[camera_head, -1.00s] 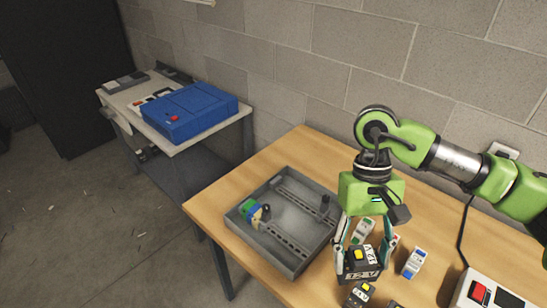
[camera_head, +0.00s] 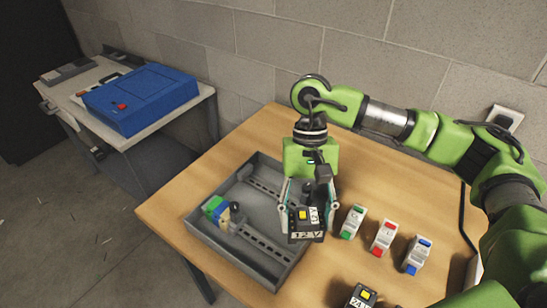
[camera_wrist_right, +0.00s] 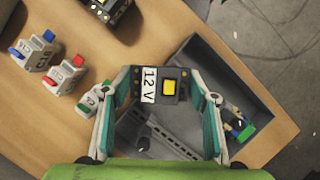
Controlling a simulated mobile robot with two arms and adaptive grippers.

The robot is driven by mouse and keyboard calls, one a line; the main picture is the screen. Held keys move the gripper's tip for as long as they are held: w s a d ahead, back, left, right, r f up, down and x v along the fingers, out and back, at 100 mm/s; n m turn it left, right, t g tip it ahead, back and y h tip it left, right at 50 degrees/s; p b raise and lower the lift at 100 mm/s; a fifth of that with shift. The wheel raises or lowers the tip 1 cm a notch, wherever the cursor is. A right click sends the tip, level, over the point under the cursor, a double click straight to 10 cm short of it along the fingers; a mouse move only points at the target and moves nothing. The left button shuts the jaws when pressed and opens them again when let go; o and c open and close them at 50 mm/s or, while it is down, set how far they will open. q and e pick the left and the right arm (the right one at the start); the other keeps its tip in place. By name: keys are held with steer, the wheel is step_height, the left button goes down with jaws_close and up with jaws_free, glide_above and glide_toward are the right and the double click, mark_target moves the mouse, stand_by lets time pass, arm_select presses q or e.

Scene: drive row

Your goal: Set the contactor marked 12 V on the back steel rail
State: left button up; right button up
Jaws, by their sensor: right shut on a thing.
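The contactor marked 12 V (camera_head: 304,226) is a black block with a yellow square on top and a white label. My right gripper (camera_head: 307,212) is shut on it and holds it above the right part of the grey tray. The wrist view shows the 12 V contactor (camera_wrist_right: 160,84) between the two fingers. The back steel rail (camera_head: 268,184) is a slotted strip in the tray, partly hidden by the gripper. The front steel rail (camera_head: 262,243) lies nearer. My left gripper is not in view.
A green and blue part with a beige block (camera_head: 217,210) sits at the tray's left. Green, red and blue modules (camera_head: 384,238) stand right of the tray (camera_head: 205,238). Another contactor marked 24 (camera_head: 361,297) is at the front. A blue case (camera_head: 142,100) lies on the other table.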

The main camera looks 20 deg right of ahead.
arm_select(q)
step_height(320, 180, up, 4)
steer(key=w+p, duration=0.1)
steer(key=p, duration=0.4)
arm_select(e)
steer(key=w+f+m+t+y, duration=0.2)
steer(key=w+m+t, duration=0.6)
steer(key=w+m, duration=1.4)
arm_select(q)
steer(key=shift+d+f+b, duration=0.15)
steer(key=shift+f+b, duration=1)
steer(key=shift+b, duration=0.1)
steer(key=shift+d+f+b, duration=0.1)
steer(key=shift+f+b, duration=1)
steer(key=shift+b, duration=0.1)
arm_select(e)
steer(key=shift+s+a+f+m, duration=0.15)
steer(key=shift+s+f+m, duration=0.35)
steer(key=shift+f, duration=0.4)
steer(key=shift+s+a+f+m, duration=0.1)
steer(key=shift+s+f+m, duration=0.15)
steer(key=shift+f+m, duration=0.55)
steer(key=shift+s+a+f+m, duration=0.15)
steer(key=shift+s+f+m, duration=0.25)
steer(key=shift+f, duration=0.65)
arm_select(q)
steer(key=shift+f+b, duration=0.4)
arm_select(e)
steer(key=shift+f, duration=0.45)
